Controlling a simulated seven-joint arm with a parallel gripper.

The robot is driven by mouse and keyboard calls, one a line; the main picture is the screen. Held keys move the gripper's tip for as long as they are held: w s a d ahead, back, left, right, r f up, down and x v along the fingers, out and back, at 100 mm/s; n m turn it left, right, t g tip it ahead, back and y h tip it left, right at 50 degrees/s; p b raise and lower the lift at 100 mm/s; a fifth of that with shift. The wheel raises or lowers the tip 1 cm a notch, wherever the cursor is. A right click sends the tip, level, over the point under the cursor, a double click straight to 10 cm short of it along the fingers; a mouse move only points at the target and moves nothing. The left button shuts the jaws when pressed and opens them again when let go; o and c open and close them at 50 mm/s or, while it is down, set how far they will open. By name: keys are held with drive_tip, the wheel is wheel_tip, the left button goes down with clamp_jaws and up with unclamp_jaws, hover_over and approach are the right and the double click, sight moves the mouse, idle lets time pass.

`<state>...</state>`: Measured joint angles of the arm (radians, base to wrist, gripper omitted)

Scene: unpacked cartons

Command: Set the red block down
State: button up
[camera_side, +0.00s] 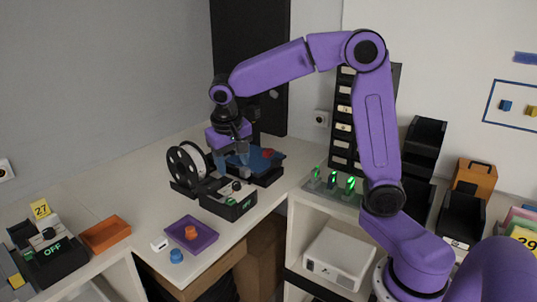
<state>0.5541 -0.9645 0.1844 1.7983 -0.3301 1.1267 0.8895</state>
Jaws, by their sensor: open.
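A small red piece (267,153), which looks like the red block, lies on a blue surface on top of a dark box at the back corner of the counter. My gripper (233,163) points down to the left of the red piece, over the near left part of the blue surface (262,163). Its two fingers are apart, and I see nothing held between them. The fingers hide part of the blue surface. I cannot tell how high the fingertips are above it.
A spool (187,164) stands close left of my gripper. A black device with a green display (229,201) sits in front. A purple tray (203,242) holds an orange piece (191,232); a blue piece (176,256) lies beside it. Green-lit items (333,180) stand right.

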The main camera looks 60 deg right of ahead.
drive_tip(key=w+d+r+m+h, duration=0.1)
drive_tip(key=w+d+m+h, duration=0.1)
drive_tip(key=w+d+m, duration=0.8)
drive_tip(key=m+g+h, duration=0.2)
drive_tip(key=m, duration=0.2)
approach(268, 150)
drive_tip(key=x, duration=0.2)
drive_tip(key=shift+s+d+f, duration=0.15)
drive_tip(key=shift+s+f, duration=0.15)
drive_tip(key=shift+f, duration=0.05)
drive_tip(key=shift+x, duration=2.95)
drive_tip(key=shift+w, duration=0.2)
clamp_jaws()
